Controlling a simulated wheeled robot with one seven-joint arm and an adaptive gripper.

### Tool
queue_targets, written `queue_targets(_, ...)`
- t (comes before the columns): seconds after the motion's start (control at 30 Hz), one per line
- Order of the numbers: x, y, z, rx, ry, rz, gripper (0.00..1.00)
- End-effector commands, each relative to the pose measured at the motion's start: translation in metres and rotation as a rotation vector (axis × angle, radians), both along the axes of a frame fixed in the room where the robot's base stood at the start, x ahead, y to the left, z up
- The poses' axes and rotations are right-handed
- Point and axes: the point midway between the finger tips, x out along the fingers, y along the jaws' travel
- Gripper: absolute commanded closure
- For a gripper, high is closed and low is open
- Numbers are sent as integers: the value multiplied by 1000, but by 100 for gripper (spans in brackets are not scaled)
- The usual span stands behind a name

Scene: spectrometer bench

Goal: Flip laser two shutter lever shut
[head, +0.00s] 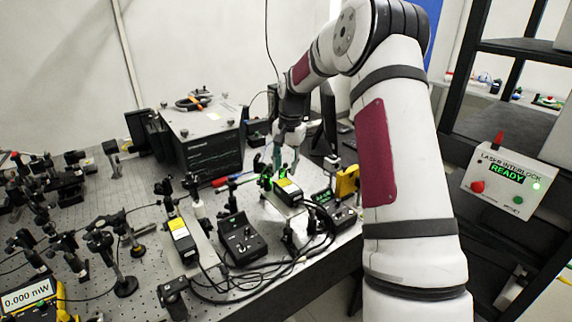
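Two laser housings with yellow labels lie on the optical bench (145,222). The nearer laser (183,240) is left of centre. The farther laser (288,190) is at centre, with a green glow at its far end. No label reading "two" is legible, and I cannot make out a shutter lever on either. My gripper (281,160) points down just above and behind the glowing end of the farther laser. It is too small to tell whether its fingers are open or shut, or touching anything.
A control box (241,240) with cables sits between the lasers. A yellow meter (347,181) stands right of the farther laser. A large black instrument (203,138) is behind. Optics mounts crowd the left. An interlock box (505,180) at right reads "READY". The meter (32,300) at lower left reads 0.000 mW.

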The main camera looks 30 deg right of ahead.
Motion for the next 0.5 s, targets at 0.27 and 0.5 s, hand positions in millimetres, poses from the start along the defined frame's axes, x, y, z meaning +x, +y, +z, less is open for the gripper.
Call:
queue_targets(0.27, 0, 0, 0, 0, 0, 0, 97)
queue_targets(0.5, 0, 1, 0, -7, 0, 1, 100)
